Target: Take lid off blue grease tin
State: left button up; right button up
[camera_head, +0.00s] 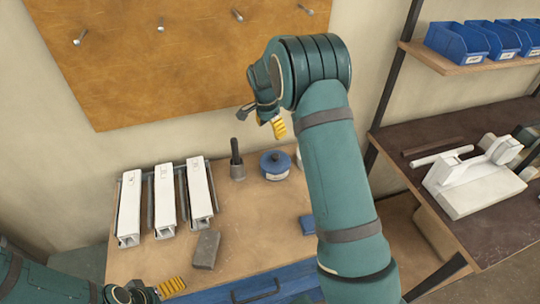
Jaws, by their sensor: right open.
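The blue grease tin (275,171) stands upright near the back right of the wooden bench, with its dark blue knobbed lid (274,159) on top. My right gripper (264,120) is open and empty, above and beyond the tin in the picture, apart from it. Its yellow finger pad shows; the rest is partly hidden by the wrist. My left gripper (158,291) is low at the bench's front left edge, far from the tin. One yellow pad shows there, and its opening cannot be made out.
White clamped profiles (164,201) fill the bench's left. A grey block (205,249) and a small blue block (307,225) lie nearer the front. A pegboard (160,60) hangs behind.

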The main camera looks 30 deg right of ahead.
send_over(275, 155)
jog(key=f, duration=0.7)
jog(key=shift+w+f, duration=0.2)
jog(key=shift+s+f, duration=0.15)
jog(key=shift+f, duration=0.35)
jog(key=shift+s+f, duration=0.1)
jog(key=shift+f, duration=2.15)
grip_shut()
